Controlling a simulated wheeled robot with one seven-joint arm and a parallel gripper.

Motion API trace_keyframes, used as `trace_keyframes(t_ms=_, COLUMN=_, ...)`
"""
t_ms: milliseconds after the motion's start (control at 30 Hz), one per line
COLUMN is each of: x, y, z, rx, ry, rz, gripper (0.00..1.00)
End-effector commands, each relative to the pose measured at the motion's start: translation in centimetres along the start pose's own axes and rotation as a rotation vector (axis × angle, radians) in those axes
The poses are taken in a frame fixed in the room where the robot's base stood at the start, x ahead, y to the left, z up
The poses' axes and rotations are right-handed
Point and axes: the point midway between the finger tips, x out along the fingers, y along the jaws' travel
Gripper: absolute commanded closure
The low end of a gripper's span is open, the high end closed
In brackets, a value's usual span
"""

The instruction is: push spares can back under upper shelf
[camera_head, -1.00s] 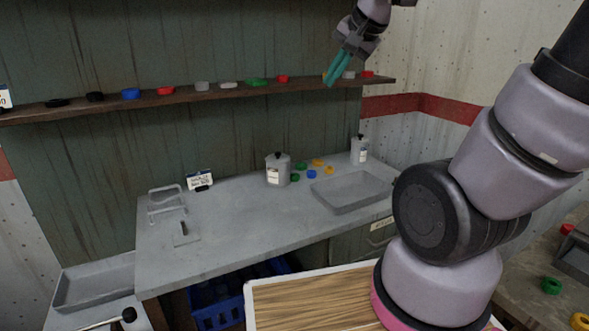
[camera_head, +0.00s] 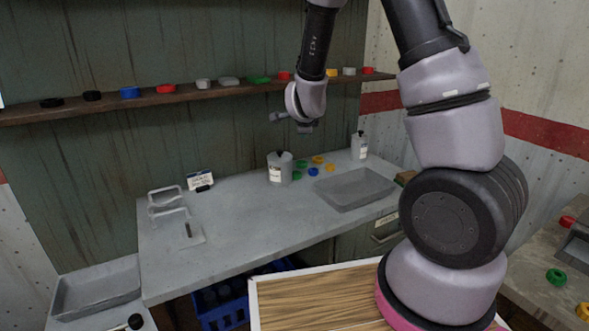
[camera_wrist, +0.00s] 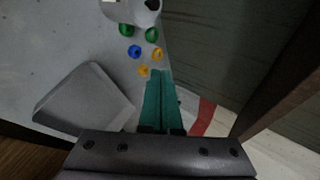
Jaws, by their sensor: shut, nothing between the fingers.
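Two grey lidded cans stand upright on the grey bench (camera_head: 235,225) below the brown upper shelf (camera_head: 225,91). One can (camera_head: 279,170) is near the bench's middle; the other (camera_head: 359,147) is at the back right. Their labels are too small to read, so I cannot tell which is the spares can. Part of one can (camera_wrist: 133,12) shows at the top of the wrist view. My gripper (camera_wrist: 163,72) is shut and empty, its teal fingers pointing down over the bench beside the coloured rings. In the head view the fingers are not clear. It touches neither can visibly.
Several coloured rings (camera_head: 313,171) lie between the cans. A grey tray (camera_head: 355,190) sits in front of the right can, and grey handles (camera_head: 168,203) stand at the left. A small sign (camera_head: 200,181) is at the back. Several caps line the shelf.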

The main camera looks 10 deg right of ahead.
Motion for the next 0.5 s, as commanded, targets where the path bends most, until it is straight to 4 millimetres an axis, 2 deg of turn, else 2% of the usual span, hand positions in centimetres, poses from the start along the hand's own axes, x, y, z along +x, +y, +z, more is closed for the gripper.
trace_keyframes(t_ms=33, x=1.8, y=1.6, z=0.2, rx=0.02, ry=0.041, rz=-0.018, gripper=1.0)
trace_keyframes(t_ms=200, x=6.1, y=5.2, z=0.0, rx=0.104, ry=0.162, rz=-0.156, gripper=1.0)
trace_keyframes(t_ms=333, x=8.2, y=7.9, z=-0.2, rx=0.129, ry=0.218, rz=-0.295, gripper=1.0)
trace_keyframes(t_ms=500, x=9.6, y=10.9, z=-0.2, rx=0.114, ry=0.223, rz=-0.491, gripper=1.0)
